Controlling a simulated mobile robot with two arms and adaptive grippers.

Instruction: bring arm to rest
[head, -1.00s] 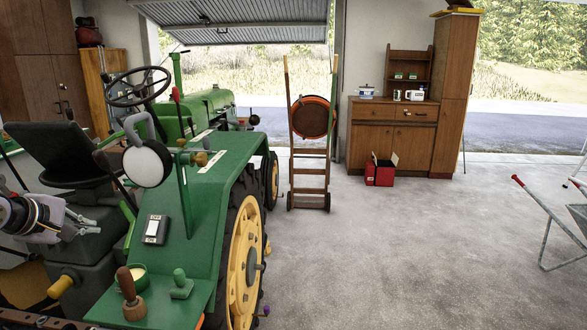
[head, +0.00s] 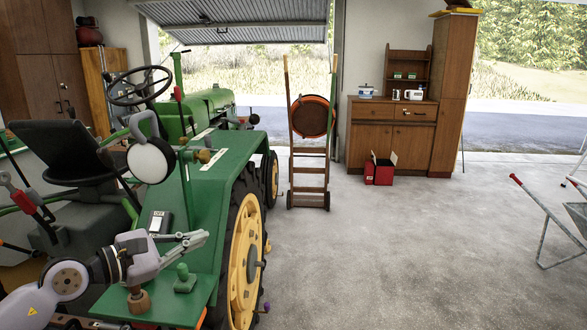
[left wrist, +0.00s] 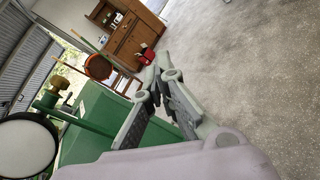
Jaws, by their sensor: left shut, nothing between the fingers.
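My left arm comes in from the lower left of the head view. Its gripper (head: 198,238) is shut and empty, over the green fender of the tractor (head: 226,172), pointing right. I cannot tell the height of the gap to the fender. In the left wrist view the gripper's fingers (left wrist: 161,72) come together, with the green fender (left wrist: 95,125) behind them to the left. My right gripper is not in view.
On the fender are a small dark box with a pale face (head: 159,222) and a green knob (head: 184,279). A round mirror (head: 152,160), steering wheel (head: 139,86) and black seat (head: 62,150) are close by.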

